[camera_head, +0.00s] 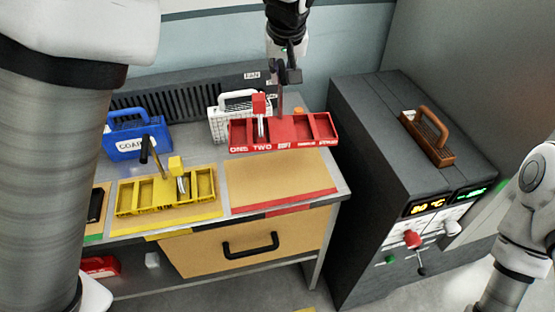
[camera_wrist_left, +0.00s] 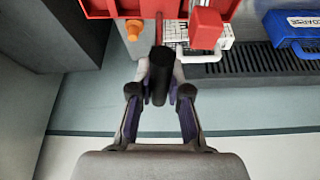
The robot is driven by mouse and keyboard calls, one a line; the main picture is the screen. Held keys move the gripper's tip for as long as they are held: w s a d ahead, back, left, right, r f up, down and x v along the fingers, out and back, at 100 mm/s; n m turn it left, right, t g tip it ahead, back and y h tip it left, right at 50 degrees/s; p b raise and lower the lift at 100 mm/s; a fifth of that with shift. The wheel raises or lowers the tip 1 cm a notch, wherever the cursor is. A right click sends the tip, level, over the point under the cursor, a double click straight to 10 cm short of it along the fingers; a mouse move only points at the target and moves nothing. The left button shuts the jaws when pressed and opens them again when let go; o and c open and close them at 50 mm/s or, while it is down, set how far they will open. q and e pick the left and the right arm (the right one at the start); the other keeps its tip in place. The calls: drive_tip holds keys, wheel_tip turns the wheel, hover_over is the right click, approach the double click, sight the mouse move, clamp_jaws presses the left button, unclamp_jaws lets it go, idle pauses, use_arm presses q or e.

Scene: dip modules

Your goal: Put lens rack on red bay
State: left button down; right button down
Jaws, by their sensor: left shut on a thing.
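A red lens rack (camera_head: 292,129) with several open compartments and white lettering on its front shows above the back part of the red bay; it also shows at the top of the wrist view (camera_wrist_left: 125,8). A red block stands up on it. The red bay (camera_head: 280,182) is a bare tan panel with a red front edge on the bench. My left gripper (camera_head: 286,76) is over the rack and shut on its black handle (camera_wrist_left: 160,78). I cannot tell exactly how high the rack hangs. My right gripper is out of view; only part of the right arm shows.
A yellow rack (camera_head: 165,193) with a black handle sits left of the red bay. A blue case (camera_head: 137,136) and a white basket (camera_head: 228,125) stand behind. The red bay's front part is clear.

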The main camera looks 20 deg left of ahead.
use_arm(q)
drive_tip(key=n, duration=0.2)
hover_over(276, 129)
wheel_tip(276, 129, down, 4)
drive_tip(key=shift+y, duration=0.3)
drive_tip(key=f, duration=0.5)
drive_tip(key=f+p, duration=0.1)
drive_tip(key=f, duration=0.3)
drive_tip(key=shift+s+d+f, duration=0.15)
drive_tip(key=shift+s+f, duration=0.05)
drive_tip(key=shift+f, duration=0.35)
drive_tip(key=c, duration=1.1)
unclamp_jaws()
